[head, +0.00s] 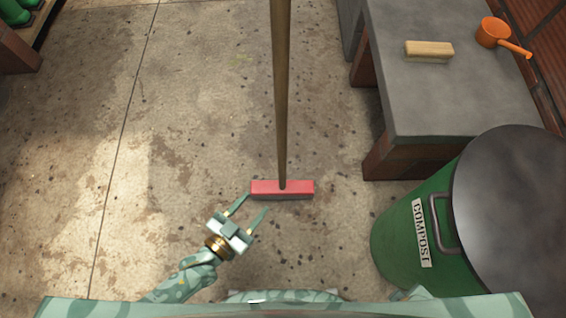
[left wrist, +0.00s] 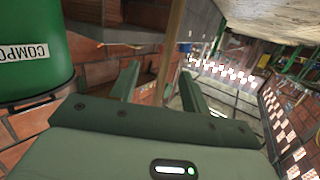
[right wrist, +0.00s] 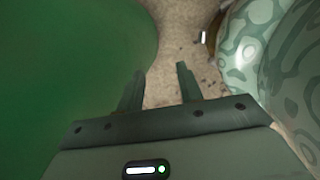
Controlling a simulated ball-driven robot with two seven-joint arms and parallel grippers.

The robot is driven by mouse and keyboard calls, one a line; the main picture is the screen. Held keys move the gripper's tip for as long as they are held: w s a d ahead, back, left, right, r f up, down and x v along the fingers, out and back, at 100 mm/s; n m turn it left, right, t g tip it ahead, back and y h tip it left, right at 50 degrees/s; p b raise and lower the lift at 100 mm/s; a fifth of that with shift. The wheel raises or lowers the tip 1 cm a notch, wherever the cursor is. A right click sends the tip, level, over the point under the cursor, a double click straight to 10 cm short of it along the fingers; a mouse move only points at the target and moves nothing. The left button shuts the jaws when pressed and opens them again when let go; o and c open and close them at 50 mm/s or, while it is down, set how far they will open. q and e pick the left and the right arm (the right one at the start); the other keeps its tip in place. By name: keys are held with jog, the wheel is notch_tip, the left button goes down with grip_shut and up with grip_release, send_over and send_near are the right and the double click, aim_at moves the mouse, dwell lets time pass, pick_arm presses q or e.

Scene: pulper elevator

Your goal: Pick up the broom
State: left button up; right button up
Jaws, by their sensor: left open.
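The broom has a long wooden handle (head: 281,90) and a red head (head: 297,187). In the head view the head is on the concrete floor, with the handle running up past the top edge. My left gripper (head: 256,203) is open, just left of and nearer than the broom head. In the left wrist view the handle (left wrist: 173,45) shows in the gap between the open fingers (left wrist: 158,72); its depth relative to them is unclear. My right gripper (right wrist: 159,70) is open and empty in its wrist view. It is not visible in the head view.
A green compost bin (head: 396,225) with a dark lid stands at the right. It also shows in the left wrist view (left wrist: 38,75). A grey bench (head: 440,100) behind it bears a wooden block (head: 429,51) and an orange scoop (head: 495,32). The floor at the left is clear.

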pick_arm(q)
notch_tip(320, 180, up, 2)
jog(key=n+t, duration=0.1)
jog(key=t, duration=0.1)
jog(key=b, duration=0.4)
send_near(279, 154)
jog(key=x, duration=0.3)
jog(key=f+x, duration=0.1)
jog(key=x, duration=0.1)
jog(key=shift+w+d, duration=0.15)
jog(key=shift+d, duration=0.1)
jog(key=shift+w+d+r, duration=0.1)
jog(key=shift+w+d, duration=0.2)
jog(key=shift+w, duration=0.15)
jog(key=b+x, duration=0.2)
jog(key=x, duration=0.2)
jog(key=shift+w+b, duration=0.25)
jog(key=shift+b, duration=0.15)
jog(key=shift+w+r, duration=0.1)
jog(key=shift+r, duration=0.1)
grip_shut()
pick_arm(e)
jog(key=w+a+r+m+t+y, duration=0.1)
jog(key=w+a+r+t+y, duration=0.2)
jog(key=w+a, duration=0.4)
jog(key=w+r, duration=0.1)
jog(key=w, duration=0.1)
jog(key=shift+w+a+m+t, duration=0.25)
jog(key=shift+w+m+t, duration=0.05)
jog(key=shift+w+t, duration=0.1)
